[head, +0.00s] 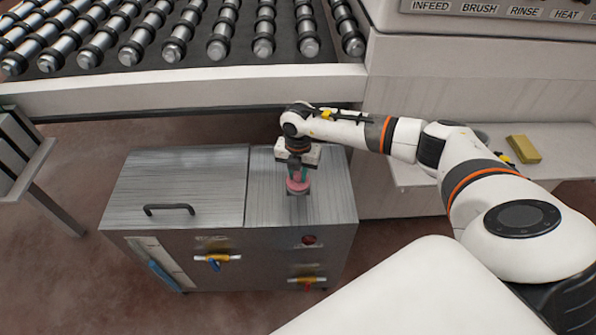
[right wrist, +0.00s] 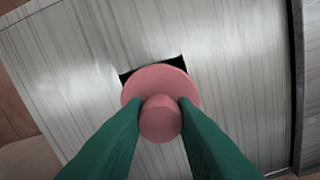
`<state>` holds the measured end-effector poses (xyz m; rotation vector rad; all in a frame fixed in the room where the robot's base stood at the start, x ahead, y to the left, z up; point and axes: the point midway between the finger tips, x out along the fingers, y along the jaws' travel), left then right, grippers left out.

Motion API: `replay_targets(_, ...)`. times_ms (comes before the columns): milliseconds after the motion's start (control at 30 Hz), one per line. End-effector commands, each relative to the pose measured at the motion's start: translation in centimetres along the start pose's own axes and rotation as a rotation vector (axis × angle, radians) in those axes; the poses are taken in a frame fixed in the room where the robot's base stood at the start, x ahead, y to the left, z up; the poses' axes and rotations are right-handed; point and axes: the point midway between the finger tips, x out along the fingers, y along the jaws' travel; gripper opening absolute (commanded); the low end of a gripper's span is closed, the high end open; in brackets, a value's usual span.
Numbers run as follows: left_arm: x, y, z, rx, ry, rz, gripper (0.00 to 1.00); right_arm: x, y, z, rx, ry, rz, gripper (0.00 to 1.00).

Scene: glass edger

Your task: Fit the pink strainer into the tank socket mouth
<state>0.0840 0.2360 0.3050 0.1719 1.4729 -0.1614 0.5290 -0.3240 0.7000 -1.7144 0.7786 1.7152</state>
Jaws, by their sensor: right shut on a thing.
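The pink strainer (right wrist: 160,84) has a round flange and a knob on top. My right gripper (right wrist: 161,112), with green fingers, is shut on the knob in the right wrist view. In the head view the strainer (head: 297,184) is below my right gripper (head: 298,172), over the right part of the metal tank (head: 270,210). The dark square socket mouth (right wrist: 153,68) shows behind the flange, which covers most of it. I cannot tell whether the strainer is seated in the mouth or just above it. My left gripper is not in view.
The tank's left lid has a black handle (head: 169,209). Yellow-handled valves (head: 217,259) are on its front. A roller conveyor (head: 190,35) runs behind. A white shelf (head: 550,143) at the right holds a yellow block (head: 523,149).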

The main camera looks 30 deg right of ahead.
Motion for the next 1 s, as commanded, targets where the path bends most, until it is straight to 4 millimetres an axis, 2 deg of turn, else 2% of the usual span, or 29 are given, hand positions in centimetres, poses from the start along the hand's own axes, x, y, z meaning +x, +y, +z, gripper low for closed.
replay_targets(467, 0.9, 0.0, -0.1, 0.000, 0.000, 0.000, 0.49, 1.3, 0.0, 0.0, 0.000, 0.000, 0.000, 0.00)
replay_targets(500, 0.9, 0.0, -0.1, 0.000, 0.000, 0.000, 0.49, 1.3, 0.0, 0.0, 0.000, 0.000, 0.000, 0.26)
replay_targets(633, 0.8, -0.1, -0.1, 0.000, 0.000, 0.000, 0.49, 1.2, 0.0, 0.0, 0.000, 0.000, 0.000, 0.47)
replay_targets(667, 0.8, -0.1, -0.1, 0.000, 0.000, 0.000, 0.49, 1.2, 0.0, 0.0, 0.000, 0.000, 0.000, 0.49)
replay_targets(1000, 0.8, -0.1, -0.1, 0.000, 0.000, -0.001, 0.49, 0.8, 0.0, 0.0, 0.000, 0.000, -0.001, 0.49)
